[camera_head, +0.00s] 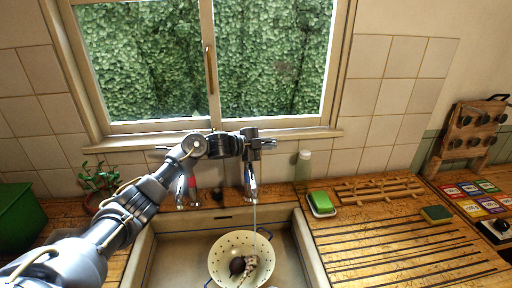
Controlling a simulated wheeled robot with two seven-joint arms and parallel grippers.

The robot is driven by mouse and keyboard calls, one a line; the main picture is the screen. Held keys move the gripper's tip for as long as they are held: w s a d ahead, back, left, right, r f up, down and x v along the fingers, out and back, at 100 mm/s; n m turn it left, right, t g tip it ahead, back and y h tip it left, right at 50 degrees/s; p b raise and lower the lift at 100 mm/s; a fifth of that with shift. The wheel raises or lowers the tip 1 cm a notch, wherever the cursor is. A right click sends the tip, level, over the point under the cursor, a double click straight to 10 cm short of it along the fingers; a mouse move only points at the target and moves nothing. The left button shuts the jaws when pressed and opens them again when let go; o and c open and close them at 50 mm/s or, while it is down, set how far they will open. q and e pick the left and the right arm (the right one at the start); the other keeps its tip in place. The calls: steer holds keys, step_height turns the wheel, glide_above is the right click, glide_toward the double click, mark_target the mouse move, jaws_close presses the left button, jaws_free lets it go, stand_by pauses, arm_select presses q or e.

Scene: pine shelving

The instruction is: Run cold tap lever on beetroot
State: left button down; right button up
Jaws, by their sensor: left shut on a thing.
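My left gripper (262,143) reaches across from the left to the tap behind the sink. It is shut on what appears to be the cold tap lever, mostly hidden by the fingers. The cold tap's spout (251,188) points down, and a thin water stream (254,218) falls from it into a cream colander (219,250) in the sink. The beetroot (237,266), dark and round, lies in the colander beside a pale knobbly item (250,265). The stream comes down to the right of the beetroot; I cannot tell whether it wets it. My right gripper is out of view.
A second tap (182,191) with a red mark stands left, partly behind my arm. The sink (174,258) has free floor beside the colander. A green sponge (320,200) on a dish, a wooden rack (378,190) and a grooved drainboard (400,245) lie right. A potted plant (97,178) stands left.

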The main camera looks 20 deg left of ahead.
arm_select(q)
steer(key=shift+s+f+m+g+h+b, duration=0.2)
steer(key=shift+m+g+h+b, duration=0.1)
steer(key=shift+m, duration=0.1)
steer(key=shift+s+d+r+m+g+h, duration=0.15)
steer(key=shift+s+m+g+h, duration=0.15)
steer(key=shift+m+g+h, duration=0.15)
steer(key=c, duration=1.5)
jaws_free()
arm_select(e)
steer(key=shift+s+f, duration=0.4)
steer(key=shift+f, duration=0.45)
